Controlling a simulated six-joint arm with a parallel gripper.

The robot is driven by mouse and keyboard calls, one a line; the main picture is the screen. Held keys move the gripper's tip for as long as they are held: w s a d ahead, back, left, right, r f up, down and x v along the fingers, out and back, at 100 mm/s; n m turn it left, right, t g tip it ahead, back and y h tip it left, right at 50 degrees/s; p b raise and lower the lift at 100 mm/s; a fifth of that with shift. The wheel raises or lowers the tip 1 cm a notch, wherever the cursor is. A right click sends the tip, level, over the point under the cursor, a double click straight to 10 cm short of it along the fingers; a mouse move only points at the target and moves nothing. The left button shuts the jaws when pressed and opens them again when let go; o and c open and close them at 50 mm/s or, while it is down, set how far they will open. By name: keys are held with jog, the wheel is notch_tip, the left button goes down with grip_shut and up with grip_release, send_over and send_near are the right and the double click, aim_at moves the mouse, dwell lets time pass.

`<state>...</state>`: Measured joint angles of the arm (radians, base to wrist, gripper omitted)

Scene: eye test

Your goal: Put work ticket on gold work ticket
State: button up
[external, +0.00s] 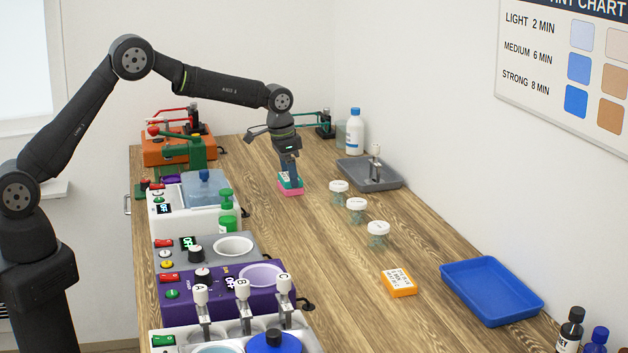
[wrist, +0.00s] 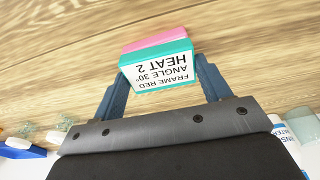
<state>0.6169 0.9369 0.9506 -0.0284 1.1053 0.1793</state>
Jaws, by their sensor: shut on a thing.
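My gripper (external: 290,172) points down over the far middle of the table. It is shut on a teal work ticket (external: 290,180), a small block. In the wrist view the teal ticket (wrist: 160,68) sits between the two fingers, its white label reading "FRAME RED ANGLE 30° HEAT 2". A pink work ticket (external: 291,191) is directly under the teal one and also shows beyond it in the wrist view (wrist: 155,41). I cannot tell whether they touch. The gold work ticket (external: 400,290), orange-yellow with a white printed top, lies on the table at front right, well away from my gripper.
Several white-lidded jars (external: 357,205) stand between my gripper and the gold ticket. A grey tray (external: 362,175) is behind them. A blue tray (external: 470,302) lies right of the gold ticket. Machines, including a purple one (external: 190,310), line the left edge. The middle table is clear.

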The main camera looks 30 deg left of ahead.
aim_at(283, 177)
jog(key=o, duration=1)
jog(key=shift+f, duration=0.1)
jog(key=shift+c, duration=0.2)
notch_tip(283, 177, up, 12)
jog(key=s+a, duration=0.1)
jog(key=shift+s+a, duration=0.15)
jog(key=f, duration=0.4)
jog(key=d+f, duration=0.1)
jog(key=f, duration=0.3)
jog(key=w+f, duration=0.1)
jog(key=f, duration=0.3)
jog(key=shift+w+d+f, duration=0.1)
jog(key=shift+d, duration=0.05)
notch_tip(283, 177, up, 3)
jog(key=shift+f, duration=0.1)
jog(key=shift+r, duration=0.8)
